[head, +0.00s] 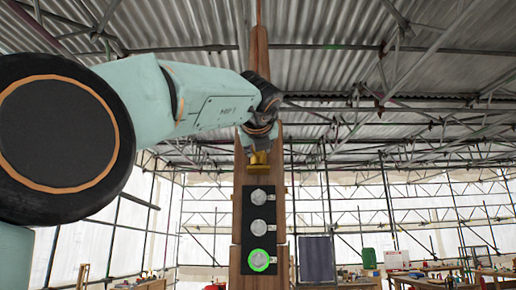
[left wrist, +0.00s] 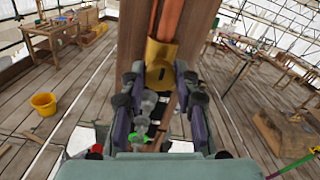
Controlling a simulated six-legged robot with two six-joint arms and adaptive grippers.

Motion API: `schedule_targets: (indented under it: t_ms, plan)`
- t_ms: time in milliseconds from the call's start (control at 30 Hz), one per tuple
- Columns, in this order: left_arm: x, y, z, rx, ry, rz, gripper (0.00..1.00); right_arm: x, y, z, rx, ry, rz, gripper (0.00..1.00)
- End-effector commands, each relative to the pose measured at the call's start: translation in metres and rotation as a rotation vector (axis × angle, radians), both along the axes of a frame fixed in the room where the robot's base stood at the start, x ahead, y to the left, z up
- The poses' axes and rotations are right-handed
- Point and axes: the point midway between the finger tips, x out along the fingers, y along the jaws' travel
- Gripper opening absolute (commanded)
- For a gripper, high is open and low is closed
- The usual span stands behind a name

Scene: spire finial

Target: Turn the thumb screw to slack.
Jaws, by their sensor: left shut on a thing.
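The tall wooden spire (head: 240,206) stands upright in the middle of the head view. My left gripper (head: 260,145) reaches it from the left, with its fingers just above a brass fitting (head: 258,163). In the left wrist view, my left gripper (left wrist: 157,100) has its fingers on both sides of the yellow brass fitting (left wrist: 160,52) and is shut on it. The fingers hide part of the fitting, and I cannot make out the thumb screw apart from it. A copper-coloured rod (left wrist: 172,18) runs up from the fitting. My right gripper is in neither view.
A black panel (head: 247,208) on the spire below the fitting carries several round silver discs; the lowest (head: 259,260) has a green ring. A yellow bucket (left wrist: 44,103) stands on the plank floor. Workbenches (left wrist: 50,36) stand farther off, with scaffolding around.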

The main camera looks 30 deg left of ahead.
Motion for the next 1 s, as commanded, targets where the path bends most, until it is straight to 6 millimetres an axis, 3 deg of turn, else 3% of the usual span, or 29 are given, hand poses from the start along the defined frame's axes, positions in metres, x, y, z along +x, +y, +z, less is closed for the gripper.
schedule_targets:
  t_ms: [500, 533, 800, 1000]
  plan:
    - [0.0018, 0.0001, -0.0048, -0.023, 0.000, 0.002, 0.00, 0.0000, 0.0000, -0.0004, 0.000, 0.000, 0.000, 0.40]
    - [0.0018, 0.0001, -0.0048, -0.022, 0.000, 0.002, 0.32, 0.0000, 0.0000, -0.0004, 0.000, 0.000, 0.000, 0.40]
    - [0.0009, 0.0001, -0.0024, -0.019, -0.005, 0.000, 0.54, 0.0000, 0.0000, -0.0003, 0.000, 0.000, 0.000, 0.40]
    - [0.0004, 0.0001, -0.0012, -0.018, -0.007, 0.000, 0.54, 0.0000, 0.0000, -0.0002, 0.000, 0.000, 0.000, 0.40]
